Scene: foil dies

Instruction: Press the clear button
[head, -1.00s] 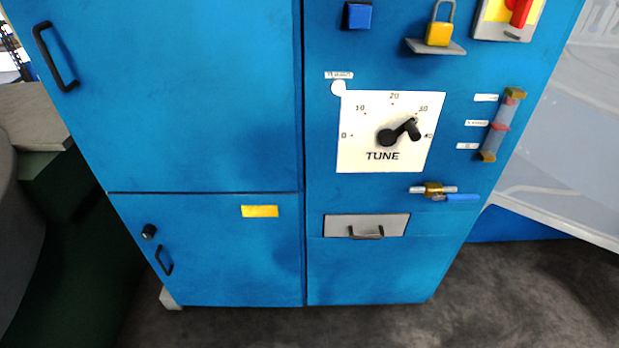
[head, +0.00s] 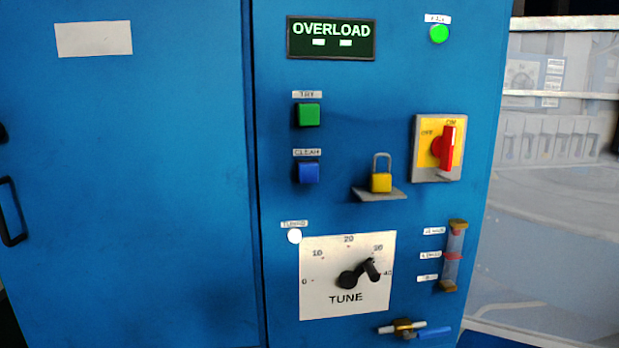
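The clear button (head: 308,172) is a blue square button on the blue cabinet's right panel, under a small white label (head: 306,153) that reads CLEAR. It sits below a green square button (head: 308,115) with its own label, too blurred to read surely. Neither of my grippers shows in the head view, and nothing touches or covers the clear button.
An OVERLOAD sign (head: 331,39) is above. Right of the button are a yellow padlock (head: 381,183) on a jutting grey shelf (head: 380,195) and a red rotary switch (head: 447,147). Below are the TUNE dial (head: 345,301), a sight tube (head: 454,257) and a valve (head: 403,327).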

